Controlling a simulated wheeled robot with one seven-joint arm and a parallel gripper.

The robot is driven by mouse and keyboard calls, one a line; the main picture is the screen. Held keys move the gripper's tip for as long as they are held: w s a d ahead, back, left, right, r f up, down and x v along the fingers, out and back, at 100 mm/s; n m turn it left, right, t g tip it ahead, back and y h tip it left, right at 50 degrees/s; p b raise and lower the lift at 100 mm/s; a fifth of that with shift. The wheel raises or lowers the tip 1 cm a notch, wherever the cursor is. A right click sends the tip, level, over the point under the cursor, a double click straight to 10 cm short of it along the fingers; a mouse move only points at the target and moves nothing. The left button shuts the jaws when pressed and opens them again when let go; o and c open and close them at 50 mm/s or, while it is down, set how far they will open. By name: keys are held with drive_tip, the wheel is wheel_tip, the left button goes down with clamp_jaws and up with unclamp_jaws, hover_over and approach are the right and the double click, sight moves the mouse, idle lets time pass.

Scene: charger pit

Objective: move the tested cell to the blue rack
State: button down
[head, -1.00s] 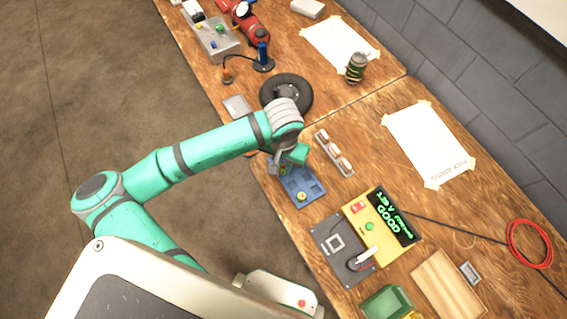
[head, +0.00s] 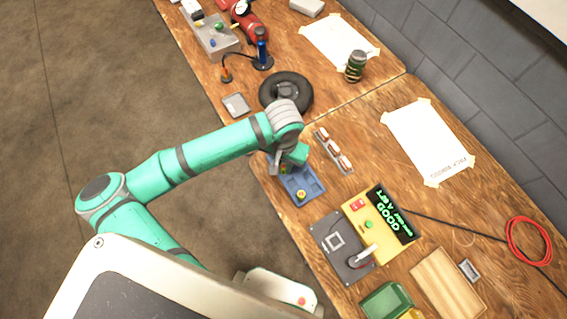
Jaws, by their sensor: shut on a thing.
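The blue rack (head: 314,187) lies near the table's front edge, beneath my gripper. My gripper (head: 282,168) is over the rack's far left end, shut on the cell. The held cell is hidden by my wrist and fingers, so I cannot tell whether it is in a pocket or above it. Another cell, with a yellow-green top, (head: 300,195) stands in the rack's near part. The yellow tester (head: 361,218) with a green "GOOD" display (head: 389,222) is to the right, beside a dark plate with a lever (head: 332,257).
A grey holder with several white-and-red pieces (head: 333,151) lies just behind the rack. A black round object (head: 286,93) sits beyond my wrist. A green bin (head: 385,301) and wooden block (head: 446,282) are at the near right. Taped paper (head: 427,143) lies towards the wall.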

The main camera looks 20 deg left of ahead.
drive_tip(key=shift+f, duration=0.3)
idle(0.4)
drive_tip(key=c, duration=1.6)
unclamp_jaws()
drive_tip(key=shift+o, duration=0.2)
drive_tip(key=shift+r, duration=0.1)
drive_tip(key=shift+r, duration=3.3)
drive_tip(key=shift+a+r, duration=0.1)
